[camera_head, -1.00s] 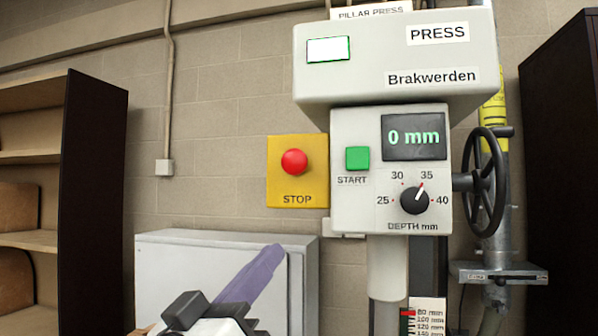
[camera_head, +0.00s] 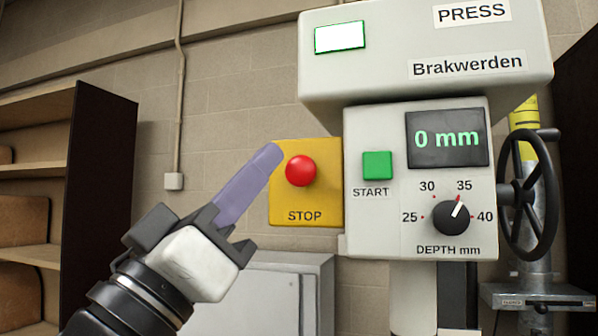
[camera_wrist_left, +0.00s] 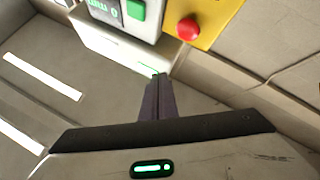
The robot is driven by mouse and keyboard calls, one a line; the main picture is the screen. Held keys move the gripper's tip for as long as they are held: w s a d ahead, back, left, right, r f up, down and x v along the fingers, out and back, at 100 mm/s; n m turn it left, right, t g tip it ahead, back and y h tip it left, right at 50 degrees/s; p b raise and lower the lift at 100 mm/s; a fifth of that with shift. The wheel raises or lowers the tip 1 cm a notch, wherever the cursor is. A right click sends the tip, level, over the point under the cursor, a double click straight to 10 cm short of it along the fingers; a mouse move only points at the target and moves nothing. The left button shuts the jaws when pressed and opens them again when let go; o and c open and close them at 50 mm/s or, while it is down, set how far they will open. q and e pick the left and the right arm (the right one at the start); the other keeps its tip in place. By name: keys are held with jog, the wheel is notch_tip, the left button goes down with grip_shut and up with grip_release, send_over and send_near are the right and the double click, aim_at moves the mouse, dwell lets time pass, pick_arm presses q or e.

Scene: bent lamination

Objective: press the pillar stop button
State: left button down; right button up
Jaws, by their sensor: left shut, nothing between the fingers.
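The red stop button (camera_head: 300,170) sits on a yellow plate (camera_head: 306,206) marked STOP, on the left side of the press control box. My left gripper (camera_head: 272,152) is shut and empty. In the head view its purple fingertips overlap the plate's left edge, just left of the red button and slightly above its middle. In the left wrist view the button (camera_wrist_left: 188,29) shows at the upper right, beyond and apart from the shut fingertips (camera_wrist_left: 158,78). My right gripper is not in view.
The green START button (camera_head: 377,165), the depth dial (camera_head: 451,217) and the display (camera_head: 447,138) are on the press box just right of the stop plate. A handwheel (camera_head: 528,195) stands further right. A grey cabinet (camera_head: 300,262) is below; a dark shelf (camera_head: 104,180) stands left.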

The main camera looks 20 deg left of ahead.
aim_at(302, 160)
pick_arm(q)
jog(key=w, duration=0.8)
jog(key=shift+d, duration=0.15)
dwell(0.6)
jog(key=shift+w, duration=0.2)
dwell(1.1)
jog(key=shift+w, duration=0.25)
jog(key=shift+w, duration=0.6)
dwell(0.6)
jog(key=shift+s, duration=1)
jog(key=shift+s, duration=0.1)
